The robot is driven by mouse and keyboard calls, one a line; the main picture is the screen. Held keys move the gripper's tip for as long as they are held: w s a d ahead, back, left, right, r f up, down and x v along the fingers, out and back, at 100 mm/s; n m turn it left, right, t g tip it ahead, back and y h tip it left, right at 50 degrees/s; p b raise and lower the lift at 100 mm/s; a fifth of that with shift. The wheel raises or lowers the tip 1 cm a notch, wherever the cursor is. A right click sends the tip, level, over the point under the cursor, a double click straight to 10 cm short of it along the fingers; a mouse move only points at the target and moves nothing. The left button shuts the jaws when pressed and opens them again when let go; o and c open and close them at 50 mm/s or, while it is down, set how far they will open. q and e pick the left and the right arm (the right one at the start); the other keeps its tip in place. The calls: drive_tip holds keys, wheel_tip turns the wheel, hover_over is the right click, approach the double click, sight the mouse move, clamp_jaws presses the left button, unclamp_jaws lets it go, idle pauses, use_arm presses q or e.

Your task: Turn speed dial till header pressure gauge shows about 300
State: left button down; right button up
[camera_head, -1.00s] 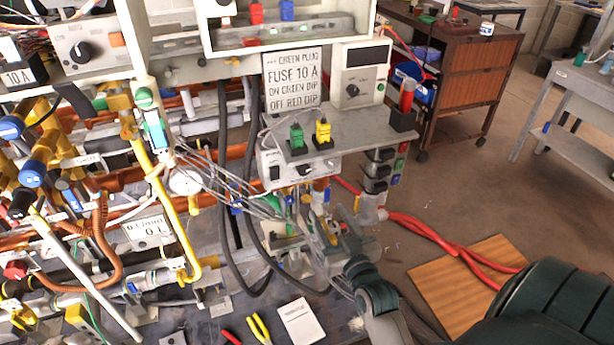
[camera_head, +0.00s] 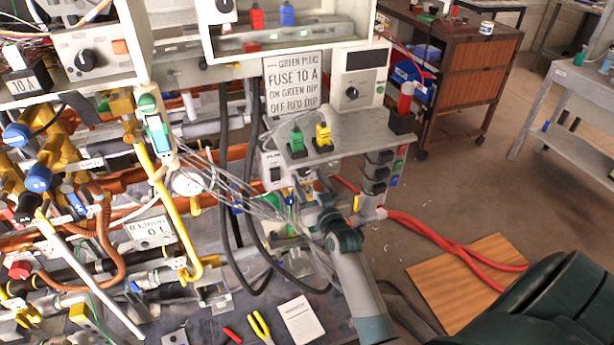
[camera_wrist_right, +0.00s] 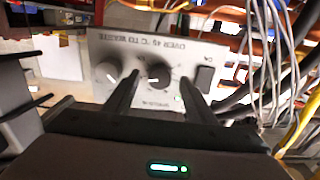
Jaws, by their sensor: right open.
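A pale control box (camera_head: 270,168) hangs under the grey shelf in the head view; my right gripper (camera_head: 308,186) is in front of its lower part and hides its dial there. In the right wrist view the box's pale panel (camera_wrist_right: 215,55) carries a black dial (camera_wrist_right: 158,74) between the two fingertips of my open right gripper (camera_wrist_right: 161,79). Contact with the dial cannot be told. A round white gauge (camera_head: 187,183) is left of the box, its needle too small to read; I cannot tell whether it is the header pressure gauge. My left gripper is not in view.
The panel also has a second knob (camera_wrist_right: 109,72) to the left and a black switch (camera_wrist_right: 205,79) to the right. Thin grey wires (camera_head: 235,190) and black hoses hang left of my gripper. The grey shelf (camera_head: 365,128) is just above it.

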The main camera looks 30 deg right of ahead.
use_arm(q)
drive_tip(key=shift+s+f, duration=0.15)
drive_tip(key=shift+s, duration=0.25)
use_arm(e)
drive_tip(key=shift+x, duration=0.8)
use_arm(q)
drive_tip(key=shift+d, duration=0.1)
use_arm(e)
drive_tip(key=c, duration=1)
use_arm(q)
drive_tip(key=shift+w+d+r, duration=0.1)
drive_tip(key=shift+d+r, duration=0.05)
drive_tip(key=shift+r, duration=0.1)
use_arm(e)
drive_tip(key=shift+c, duration=0.2)
